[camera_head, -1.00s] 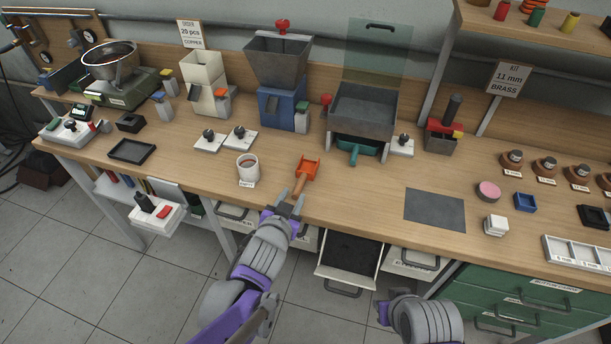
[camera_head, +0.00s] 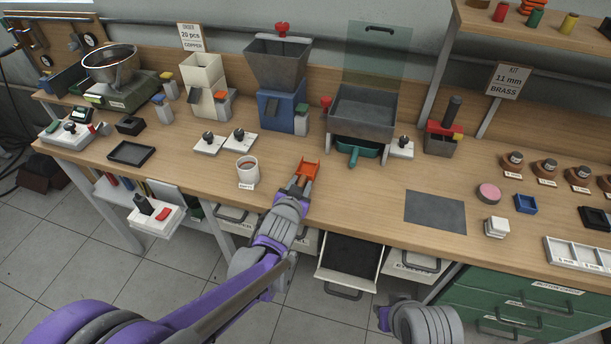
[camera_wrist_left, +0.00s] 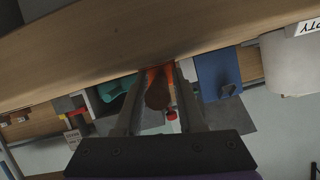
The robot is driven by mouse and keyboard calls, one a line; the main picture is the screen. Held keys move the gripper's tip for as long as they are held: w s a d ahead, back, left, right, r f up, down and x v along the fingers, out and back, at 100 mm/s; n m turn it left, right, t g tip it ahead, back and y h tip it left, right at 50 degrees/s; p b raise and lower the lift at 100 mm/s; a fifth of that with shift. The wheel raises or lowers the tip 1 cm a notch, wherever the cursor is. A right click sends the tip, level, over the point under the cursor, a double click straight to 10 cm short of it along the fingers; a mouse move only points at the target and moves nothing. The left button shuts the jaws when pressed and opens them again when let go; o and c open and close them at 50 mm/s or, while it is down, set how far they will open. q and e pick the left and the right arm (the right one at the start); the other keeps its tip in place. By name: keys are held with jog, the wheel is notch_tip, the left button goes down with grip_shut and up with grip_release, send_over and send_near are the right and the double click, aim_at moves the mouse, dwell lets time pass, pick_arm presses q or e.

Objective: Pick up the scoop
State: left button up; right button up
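The scoop is orange with a brown handle. Its orange pan (camera_head: 308,168) lies on the wooden bench in the head view, near the middle front. My left gripper (camera_head: 300,188) reaches over the front edge to the handle, which it mostly hides there. In the left wrist view the brown handle (camera_wrist_left: 157,95) stands between the two fingers of my left gripper (camera_wrist_left: 159,85). The fingers look apart, with a small gap beside the handle, so the gripper appears open around it. Part of my right arm shows at the bottom of the head view; its fingers cannot be made out.
A white cup (camera_head: 248,171) stands left of the scoop. A teal scoop-like tray (camera_head: 355,149) sits under the grey bin (camera_head: 363,108) to the right. A grey mat (camera_head: 435,208) lies further right. An open drawer (camera_head: 349,262) juts out below the bench edge.

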aim_at(301, 183)
pick_arm(q)
grip_shut()
jog(key=shift+r, duration=0.15)
notch_tip(301, 183, up, 10)
jog(key=shift+f+p, duration=0.15)
jog(key=shift+p, duration=0.7)
jog(key=shift+s, duration=0.15)
